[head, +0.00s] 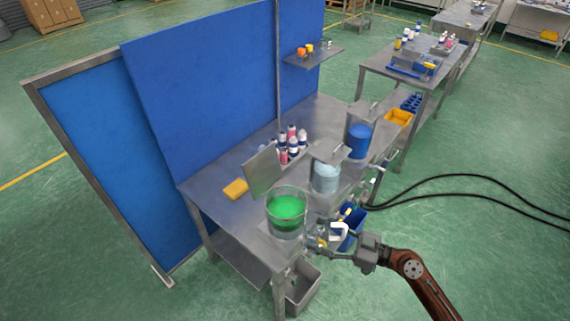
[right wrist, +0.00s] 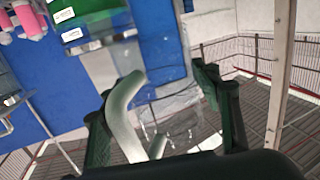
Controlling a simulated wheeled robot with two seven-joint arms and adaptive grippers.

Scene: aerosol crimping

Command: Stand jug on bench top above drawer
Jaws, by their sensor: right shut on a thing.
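My right gripper (head: 336,243) is at the bench's front edge, right of the tank of green liquid. It is shut on the off-white handle (head: 339,231) of a jug. In the right wrist view the curved handle (right wrist: 125,112) lies between the fingers of the gripper (right wrist: 152,95), with a clear jug body (right wrist: 178,112) beyond it. The jug's body is hard to make out in the head view. The steel bench top (head: 215,185) lies behind the gripper. A grey open box (head: 303,288) under the front end may be the drawer; I cannot tell. My left gripper is out of view.
The green-liquid tank (head: 287,208), a pale tank (head: 326,177) and a blue tank (head: 358,140) line the front edge. A blue bin (head: 352,226) is close to the gripper. The bench's left end is fairly clear.

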